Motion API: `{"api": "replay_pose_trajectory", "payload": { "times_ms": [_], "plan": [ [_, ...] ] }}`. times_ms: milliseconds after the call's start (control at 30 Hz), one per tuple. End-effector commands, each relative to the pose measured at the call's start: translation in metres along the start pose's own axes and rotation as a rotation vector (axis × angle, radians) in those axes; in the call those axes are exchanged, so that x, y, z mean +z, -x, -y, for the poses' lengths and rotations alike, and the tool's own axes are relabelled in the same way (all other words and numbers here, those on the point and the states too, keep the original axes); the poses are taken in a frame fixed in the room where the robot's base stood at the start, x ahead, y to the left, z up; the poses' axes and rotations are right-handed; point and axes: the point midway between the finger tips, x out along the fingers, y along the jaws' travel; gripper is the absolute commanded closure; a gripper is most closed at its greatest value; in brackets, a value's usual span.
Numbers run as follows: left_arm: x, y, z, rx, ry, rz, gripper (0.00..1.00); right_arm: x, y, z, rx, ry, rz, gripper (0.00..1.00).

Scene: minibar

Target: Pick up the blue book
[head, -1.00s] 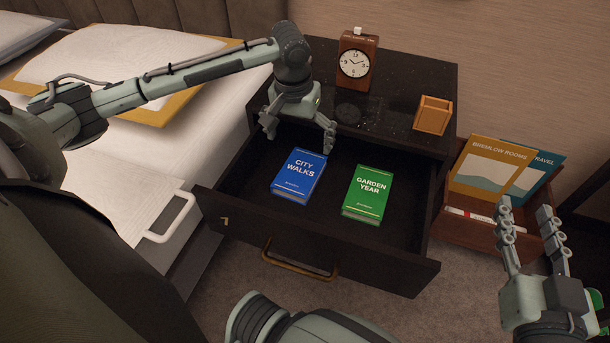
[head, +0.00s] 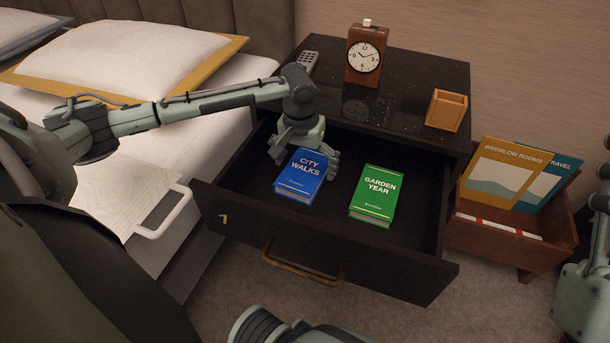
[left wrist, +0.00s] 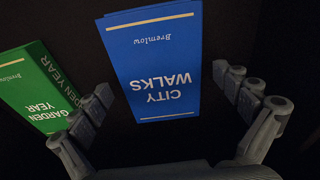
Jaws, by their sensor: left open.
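The blue book (head: 300,180), titled City Walks, lies flat in the open drawer (head: 320,245) of the dark nightstand. My left gripper (head: 305,162) is open at the book's far end, with its fingers reaching to either side of that end. In the left wrist view the blue book (left wrist: 155,62) lies between the two open fingers (left wrist: 160,105), and I see no clear contact. My right arm shows only partly at the right edge of the head view, and its fingers are out of frame.
A green book (head: 376,195) lies to the right of the blue one in the drawer. A clock (head: 364,55), a remote (head: 308,62) and a small wooden box (head: 445,110) stand on the nightstand top. A wooden rack (head: 510,250) with magazines stands at right.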

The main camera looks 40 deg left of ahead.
Motion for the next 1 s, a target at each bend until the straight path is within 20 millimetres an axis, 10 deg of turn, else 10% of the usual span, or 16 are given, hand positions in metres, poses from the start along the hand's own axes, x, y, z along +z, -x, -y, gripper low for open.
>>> {"api": "replay_pose_trajectory", "payload": {
  "times_ms": [167,633,1000],
  "plan": [
    [-0.0001,0.0004,-0.0001,0.0,0.0,0.0,0.0,-0.0003,-0.0004,-0.0001,0.0,0.0,0.0,0.6],
    [-0.0002,0.0007,0.0001,0.0,0.0,0.0,0.56,0.0002,-0.0002,-0.0002,0.0,0.001,0.002,0.6],
    [-0.0012,0.0056,-0.002,0.001,0.0,-0.001,0.56,0.0014,-0.0026,0.0,0.0,0.0,0.018,0.6]
  ]
}}
